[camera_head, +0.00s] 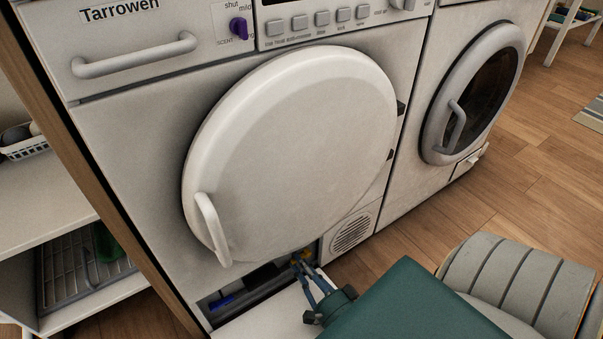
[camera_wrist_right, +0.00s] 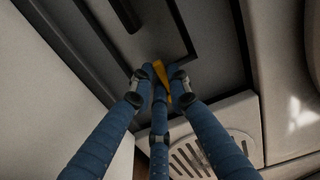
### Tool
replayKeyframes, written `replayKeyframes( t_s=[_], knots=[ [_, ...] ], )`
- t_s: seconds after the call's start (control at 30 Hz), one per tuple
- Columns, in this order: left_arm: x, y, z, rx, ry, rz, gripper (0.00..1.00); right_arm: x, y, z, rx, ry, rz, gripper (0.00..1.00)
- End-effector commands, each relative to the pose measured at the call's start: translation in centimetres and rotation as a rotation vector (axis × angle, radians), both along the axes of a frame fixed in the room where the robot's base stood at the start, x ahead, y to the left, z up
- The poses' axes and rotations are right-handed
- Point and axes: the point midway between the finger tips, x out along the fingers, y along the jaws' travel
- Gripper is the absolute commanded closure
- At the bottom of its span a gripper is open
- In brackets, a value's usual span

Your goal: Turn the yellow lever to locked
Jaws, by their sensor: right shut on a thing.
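The yellow lever (camera_wrist_right: 160,72) shows in the right wrist view, between the blue fingertips of my right gripper (camera_wrist_right: 158,80). The fingers are closed around it and hide much of it. Its exact angle is hard to tell. In the head view a bit of the yellow lever (camera_head: 302,257) shows in the low open compartment (camera_head: 250,292) of the machine, at the tips of my right gripper (camera_head: 306,268). Words or marks for locked are not visible. My left gripper is not in view.
A vent grille (camera_head: 352,232) is just right. A blue item (camera_head: 222,301) lies in the compartment. A second machine (camera_head: 472,95) stands right.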

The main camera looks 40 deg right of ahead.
Motion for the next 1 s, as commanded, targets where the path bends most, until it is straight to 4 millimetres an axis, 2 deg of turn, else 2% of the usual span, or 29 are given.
replayKeyframes(
  t_s=[0.13, 0.17, 0.2, 0.47, 0.57, 0.8, 1.0],
  knots=[
    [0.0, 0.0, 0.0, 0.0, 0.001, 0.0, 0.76, -0.1, 0.1, -0.2, -0.002, 0.004, 0.003, 1.0],
    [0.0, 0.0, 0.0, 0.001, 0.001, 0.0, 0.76, -0.1, 0.1, -0.2, -0.001, 0.005, 0.003, 0.8],
    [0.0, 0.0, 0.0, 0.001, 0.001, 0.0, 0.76, -0.1, 0.1, -0.2, -0.001, 0.004, 0.003, 0.76],
    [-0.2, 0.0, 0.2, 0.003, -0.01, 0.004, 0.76, -0.1, 0.0, -0.1, 0.0, 0.002, 0.001, 0.76],
    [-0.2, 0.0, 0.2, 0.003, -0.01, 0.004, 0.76, -0.7, 0.1, -0.1, 0.0, 0.004, 0.001, 0.76],
    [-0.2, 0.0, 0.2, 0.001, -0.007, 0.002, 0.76, -4.6, 0.6, -0.2, 0.0, 0.006, 0.002, 0.76],
    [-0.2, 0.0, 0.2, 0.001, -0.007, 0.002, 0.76, -7.0, 0.9, -0.2, 0.001, 0.005, 0.002, 0.76]
  ],
)
